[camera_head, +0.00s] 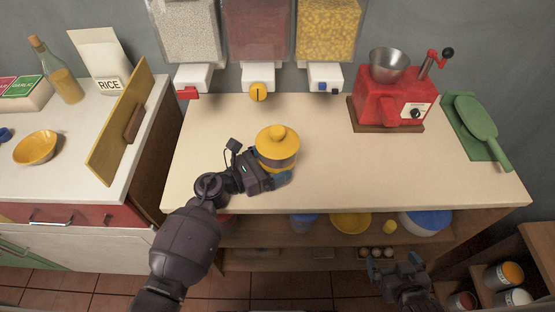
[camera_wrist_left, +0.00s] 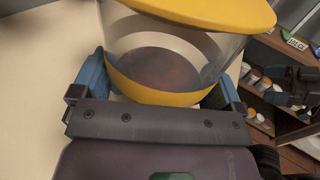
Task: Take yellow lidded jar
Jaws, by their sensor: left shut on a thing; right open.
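The yellow lidded jar (camera_head: 278,147) stands on the cream counter, left of its middle. It has a yellow lid with a round knob, a clear body and a yellow base band. My left gripper (camera_head: 277,178) is shut on the jar's lower body from the front. In the left wrist view the jar (camera_wrist_left: 165,62) sits between the blue fingers, with reddish-brown contents visible through the clear wall. The jar appears upright; whether its base touches the counter cannot be told. My right gripper (camera_head: 397,265) is open and empty, low in front of the shelves below the counter.
Dispensers (camera_head: 258,75) hang over the counter's back edge. A red grinder (camera_head: 392,100) and a green scoop (camera_head: 475,120) stand to the right. A yellow board (camera_head: 117,120) rises at the left cabinet's edge. The counter's middle and right front (camera_head: 400,170) are clear.

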